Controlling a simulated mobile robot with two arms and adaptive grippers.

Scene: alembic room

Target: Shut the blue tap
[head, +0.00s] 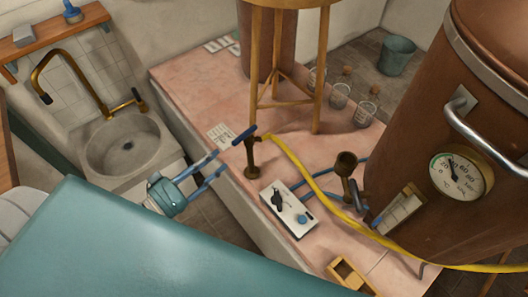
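The blue tap is a short brass post (252,160) with a dark blue lever handle (244,135), standing near the left edge of the pink tiled counter. A yellow hose starts beside the tap's top. My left gripper (221,161) reaches in from the lower left, with its teal body (165,196) over the gap before the counter. Its two blue fingers are apart with nothing between them. The fingertips are just left of the post, below the lever, seemingly without touching.
A white control box (289,208) stands right of the tap. The yellow hose (310,182) runs past it to the right. A sink (122,145) is at left.

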